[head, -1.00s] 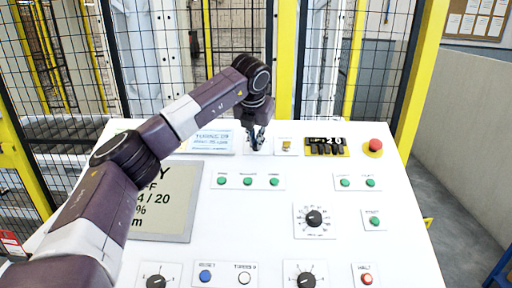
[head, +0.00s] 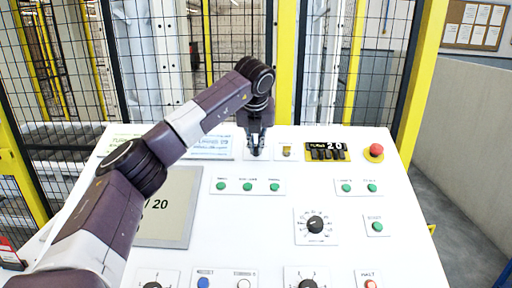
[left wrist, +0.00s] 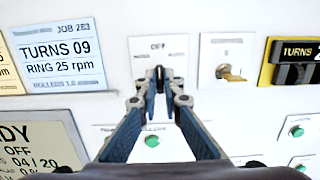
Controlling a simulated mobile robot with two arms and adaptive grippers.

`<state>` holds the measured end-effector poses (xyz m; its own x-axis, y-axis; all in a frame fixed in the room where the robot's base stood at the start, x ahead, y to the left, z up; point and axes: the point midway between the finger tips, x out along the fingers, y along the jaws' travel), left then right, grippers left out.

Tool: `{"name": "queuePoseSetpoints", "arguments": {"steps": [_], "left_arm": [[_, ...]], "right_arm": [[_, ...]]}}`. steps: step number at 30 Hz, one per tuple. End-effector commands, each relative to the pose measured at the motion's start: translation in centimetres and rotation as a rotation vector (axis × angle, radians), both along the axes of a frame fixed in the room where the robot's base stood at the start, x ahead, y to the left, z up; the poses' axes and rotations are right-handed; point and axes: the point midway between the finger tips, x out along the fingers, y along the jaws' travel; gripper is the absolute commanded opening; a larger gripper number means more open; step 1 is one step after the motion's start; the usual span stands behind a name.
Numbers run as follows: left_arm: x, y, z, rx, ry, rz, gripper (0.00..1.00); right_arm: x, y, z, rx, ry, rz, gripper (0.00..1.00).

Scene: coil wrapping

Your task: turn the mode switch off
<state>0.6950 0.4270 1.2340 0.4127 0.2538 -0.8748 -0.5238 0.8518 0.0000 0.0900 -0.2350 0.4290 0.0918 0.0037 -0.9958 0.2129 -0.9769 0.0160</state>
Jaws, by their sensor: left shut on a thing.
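The mode switch (left wrist: 158,74) is a small dark knob on a white plate (left wrist: 175,50) with "OFF" printed at its top. It stands upright in the left wrist view. My left gripper (left wrist: 159,92) has its fingertips around the knob and is shut on it. In the head view, my left gripper (head: 256,150) points down at the top row of the white panel (head: 320,265) and hides most of the switch. My right gripper is in neither view.
A key-like yellow switch (left wrist: 230,74) sits close on the right, then a yellow-framed counter (head: 327,150) and a red mushroom button (head: 376,150). A "TURNS 09" label (left wrist: 62,58) is on the left. Green buttons (head: 248,186) lie below. Wire fencing stands behind.

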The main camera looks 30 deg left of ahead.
Motion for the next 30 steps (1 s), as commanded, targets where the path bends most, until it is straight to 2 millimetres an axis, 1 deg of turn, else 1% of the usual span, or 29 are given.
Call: {"name": "queuePoseSetpoints", "arguments": {"steps": [3,4,8,16,19,23,30], "left_arm": [[0.1,0.0,0.3,0.0,-0.007,-0.001,0.0],[0.1,0.0,0.3,0.0,-0.007,-0.001,0.09],[0.1,0.0,0.2,0.001,-0.004,-0.001,0.23],[0.0,0.0,0.1,0.001,-0.002,-0.001,0.24],[-0.1,-0.1,0.6,0.0,-0.003,-0.002,0.24],[-0.8,-0.6,2.3,0.001,-0.007,-0.003,0.24],[-3.0,-1.9,6.8,0.001,-0.007,-0.003,0.24]], "right_arm": [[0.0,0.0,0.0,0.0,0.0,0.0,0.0],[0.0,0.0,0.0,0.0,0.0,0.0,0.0],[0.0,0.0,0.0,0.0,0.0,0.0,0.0],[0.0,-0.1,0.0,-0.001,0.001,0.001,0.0],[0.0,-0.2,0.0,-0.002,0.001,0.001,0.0],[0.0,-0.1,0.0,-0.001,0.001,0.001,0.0],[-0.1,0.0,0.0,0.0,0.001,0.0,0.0]]}}
